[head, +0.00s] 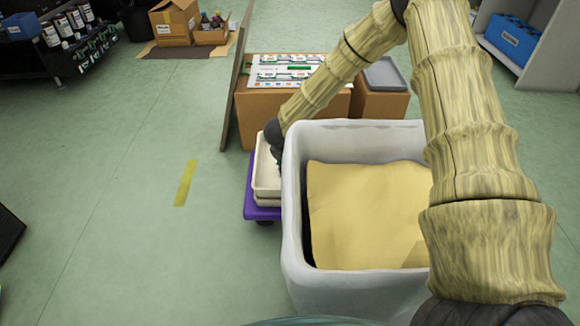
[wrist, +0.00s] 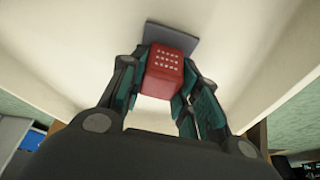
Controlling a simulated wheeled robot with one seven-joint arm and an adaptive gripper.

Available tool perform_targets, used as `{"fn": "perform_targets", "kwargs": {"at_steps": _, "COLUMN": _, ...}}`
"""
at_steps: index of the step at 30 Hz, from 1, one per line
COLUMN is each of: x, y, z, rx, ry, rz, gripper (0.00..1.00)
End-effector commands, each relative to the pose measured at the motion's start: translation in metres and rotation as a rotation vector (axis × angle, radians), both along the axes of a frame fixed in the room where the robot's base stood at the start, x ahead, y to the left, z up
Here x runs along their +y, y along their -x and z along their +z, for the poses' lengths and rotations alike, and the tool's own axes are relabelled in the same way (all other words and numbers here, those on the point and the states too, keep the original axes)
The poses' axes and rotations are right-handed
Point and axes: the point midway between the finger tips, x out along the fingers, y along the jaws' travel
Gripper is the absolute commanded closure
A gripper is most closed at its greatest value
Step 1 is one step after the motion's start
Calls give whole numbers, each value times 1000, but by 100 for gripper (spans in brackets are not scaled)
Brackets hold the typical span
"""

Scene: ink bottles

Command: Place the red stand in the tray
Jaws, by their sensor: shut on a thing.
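The red stand (wrist: 166,68) is a red block with rows of small pale marks, held between my gripper's fingers in the wrist view. A flat grey plate (wrist: 172,38) shows at its far end; I cannot tell whether it is part of the stand. My gripper (wrist: 160,88) is shut on the stand. Behind it is the pale inner surface of the cream tray (head: 262,180). In the head view my gripper (head: 276,155) is low at the tray's right side, and the stand is hidden. I cannot tell whether the stand touches the tray floor.
The tray sits on a purple dolly (head: 252,211). A large grey bin (head: 350,287) lined with tan card stands close on its right. A cardboard box (head: 295,105) and an upright board (head: 236,90) are behind. Open green floor (head: 110,200) lies to the left.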

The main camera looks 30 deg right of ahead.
Motion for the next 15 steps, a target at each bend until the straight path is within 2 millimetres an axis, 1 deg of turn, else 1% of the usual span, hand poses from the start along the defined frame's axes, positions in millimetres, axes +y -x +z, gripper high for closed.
{"fn": "perform_targets", "kwargs": {"at_steps": 5, "x": 0, "y": 0, "z": 2, "rx": -1, "ry": 0, "rz": 0, "gripper": 93}}
{"fn": "perform_targets", "kwargs": {"at_steps": 10, "x": 0, "y": -1, "z": 0, "rx": -1, "ry": 1, "rz": 0, "gripper": 93}}
{"fn": "perform_targets", "kwargs": {"at_steps": 11, "x": 0, "y": -1, "z": -1, "rx": -1, "ry": 0, "rz": 0, "gripper": 63}}
{"fn": "perform_targets", "kwargs": {"at_steps": 13, "x": 0, "y": -1, "z": -1, "rx": -1, "ry": 0, "rz": 0, "gripper": 50}}
{"fn": "perform_targets", "kwargs": {"at_steps": 14, "x": 0, "y": -1, "z": -1, "rx": -1, "ry": 0, "rz": 0, "gripper": 47}}
{"fn": "perform_targets", "kwargs": {"at_steps": 15, "x": 0, "y": -1, "z": -1, "rx": -1, "ry": 0, "rz": 0, "gripper": 47}}
